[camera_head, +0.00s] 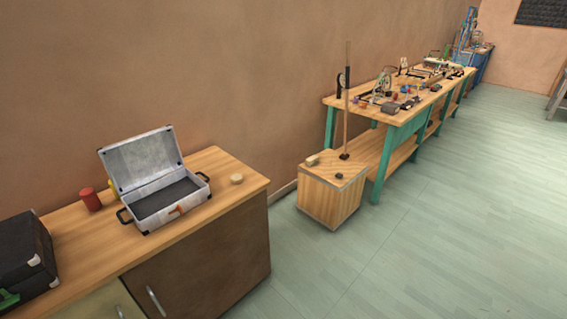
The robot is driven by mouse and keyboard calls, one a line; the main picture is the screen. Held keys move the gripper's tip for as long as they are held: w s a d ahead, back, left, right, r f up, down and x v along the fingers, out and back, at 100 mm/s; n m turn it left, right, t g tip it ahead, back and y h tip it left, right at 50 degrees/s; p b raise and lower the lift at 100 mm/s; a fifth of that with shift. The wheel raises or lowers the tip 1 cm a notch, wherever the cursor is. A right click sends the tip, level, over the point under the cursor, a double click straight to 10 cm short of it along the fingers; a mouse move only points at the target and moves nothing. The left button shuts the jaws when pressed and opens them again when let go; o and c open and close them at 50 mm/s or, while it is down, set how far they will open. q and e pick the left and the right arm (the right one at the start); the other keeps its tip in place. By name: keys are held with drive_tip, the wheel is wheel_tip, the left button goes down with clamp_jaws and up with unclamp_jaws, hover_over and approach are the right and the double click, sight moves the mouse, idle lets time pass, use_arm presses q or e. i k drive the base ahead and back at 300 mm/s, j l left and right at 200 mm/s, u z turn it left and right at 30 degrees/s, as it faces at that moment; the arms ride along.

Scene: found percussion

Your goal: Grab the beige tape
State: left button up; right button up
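A small, round, beige object (237,179) lies flat on the wooden top of the cabinet, near its right end. It looks like the beige tape, but it is too small to see a hole or other detail. It stands apart to the right of an open silver case (146,162). Neither of my grippers shows in the head view, so I cannot see whether they are open or shut.
On the cabinet top (85,248) are a red cylinder (91,199) and a black case (24,256). A wooden box (331,196) and a long green-legged workbench (336,104) with clutter stand beyond. The greenish floor (440,230) at right is clear.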

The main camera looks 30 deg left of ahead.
sight(236, 179)
drive_tip(key=i+u, duration=0.15)
drive_tip(key=i, duration=0.3)
drive_tip(key=i+l+u, duration=0.2)
drive_tip(key=i, duration=0.25)
drive_tip(key=i+l+u, duration=0.15)
drive_tip(key=i, duration=0.3)
drive_tip(key=i+l+u, duration=0.1)
drive_tip(key=u, duration=0.3)
drive_tip(key=i+l+u, duration=0.25)
drive_tip(key=u, duration=0.2)
drive_tip(key=i+l+u, duration=0.25)
drive_tip(key=u, duration=0.15)
drive_tip(key=i+l+u, duration=0.1)
drive_tip(key=l+u, duration=0.2)
drive_tip(key=u, duration=0.15)
drive_tip(key=i+l+u, duration=0.1)
drive_tip(key=l+u, duration=0.3)
drive_tip(key=j, duration=0.1)
